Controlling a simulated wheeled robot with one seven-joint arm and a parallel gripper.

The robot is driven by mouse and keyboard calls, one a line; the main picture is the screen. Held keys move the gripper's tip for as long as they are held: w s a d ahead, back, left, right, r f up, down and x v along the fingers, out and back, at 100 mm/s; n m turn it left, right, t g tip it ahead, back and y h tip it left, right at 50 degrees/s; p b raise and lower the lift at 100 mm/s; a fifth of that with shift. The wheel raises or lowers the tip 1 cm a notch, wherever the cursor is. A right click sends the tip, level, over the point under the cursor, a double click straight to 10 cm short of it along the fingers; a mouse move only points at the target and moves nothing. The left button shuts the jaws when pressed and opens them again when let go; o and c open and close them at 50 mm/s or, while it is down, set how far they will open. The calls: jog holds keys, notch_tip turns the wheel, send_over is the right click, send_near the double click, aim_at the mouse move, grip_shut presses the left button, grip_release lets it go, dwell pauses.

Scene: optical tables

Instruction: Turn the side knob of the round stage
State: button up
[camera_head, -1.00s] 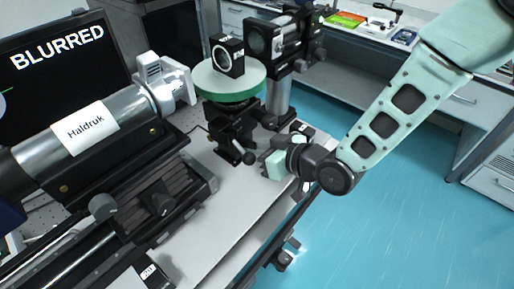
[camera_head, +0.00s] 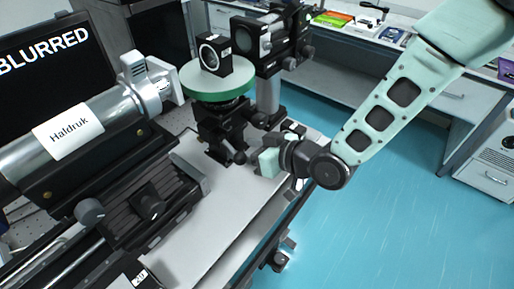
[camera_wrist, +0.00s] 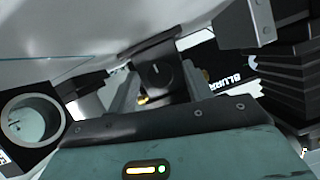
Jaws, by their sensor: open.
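The round stage (camera_head: 221,92) has a pale top and a green rim, and stands on a black mount left of my gripper in the head view. A black side knob (camera_head: 240,157) sticks out low on its mount, towards my gripper.
A black square-framed optic (camera_head: 215,54) sits on the stage. A silver cylinder labelled Haldruk (camera_head: 68,135) lies on a black rail at left. A post with black optics (camera_head: 268,95) stands behind the stage. The white table edge runs below my gripper; blue floor (camera_head: 380,215) is open at right.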

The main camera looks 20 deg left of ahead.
jog(key=v, duration=1.5)
jog(key=shift+r, duration=0.4)
jog(key=p+v, duration=0.2)
jog(key=p, duration=0.7)
jog(key=shift+d+f, duration=0.1)
jog(key=shift+f, duration=0.05)
jog(key=shift+f+p, duration=0.1)
jog(key=shift+p, duration=0.2)
jog(key=shift+d, duration=0.15)
